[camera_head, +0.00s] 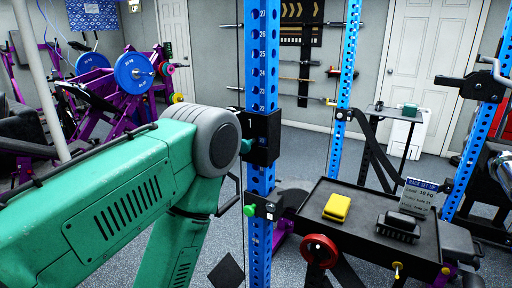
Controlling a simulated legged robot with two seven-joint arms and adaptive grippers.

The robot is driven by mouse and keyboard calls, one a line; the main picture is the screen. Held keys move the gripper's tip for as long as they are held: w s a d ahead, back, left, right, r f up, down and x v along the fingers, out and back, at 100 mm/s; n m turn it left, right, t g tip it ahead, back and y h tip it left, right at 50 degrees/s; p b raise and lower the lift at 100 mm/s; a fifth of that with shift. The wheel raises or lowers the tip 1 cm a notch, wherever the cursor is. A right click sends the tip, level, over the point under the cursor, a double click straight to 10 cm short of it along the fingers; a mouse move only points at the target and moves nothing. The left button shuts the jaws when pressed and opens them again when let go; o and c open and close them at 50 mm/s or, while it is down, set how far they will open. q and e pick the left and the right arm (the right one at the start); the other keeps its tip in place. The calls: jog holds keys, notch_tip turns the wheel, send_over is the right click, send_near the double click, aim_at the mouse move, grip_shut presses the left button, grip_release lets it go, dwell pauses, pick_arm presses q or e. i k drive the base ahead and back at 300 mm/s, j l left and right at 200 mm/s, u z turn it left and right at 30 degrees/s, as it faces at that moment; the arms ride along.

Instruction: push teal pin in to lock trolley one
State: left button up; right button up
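A black trolley block (264,135) sits around the blue rack upright (261,60), at about the holes marked 22. A teal knob (246,146), which looks like the teal pin, sticks out of its left side, partly beside my arm's grey joint. I cannot tell how deep it sits. A second black block (266,206) lower on the same upright carries a bright green knob (249,210). My teal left arm comes in from the left and bends down out of the frame, so its gripper is hidden. My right gripper is not in view.
A black tray table (375,235) stands right of the upright, with a yellow block (337,207), a black brush-like item (398,226) and a sign card (417,197). A red wheel (319,251) is at its front left. Another blue upright (346,75) stands behind.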

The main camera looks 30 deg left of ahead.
aim_at(245, 145)
jog(key=u, duration=0.95)
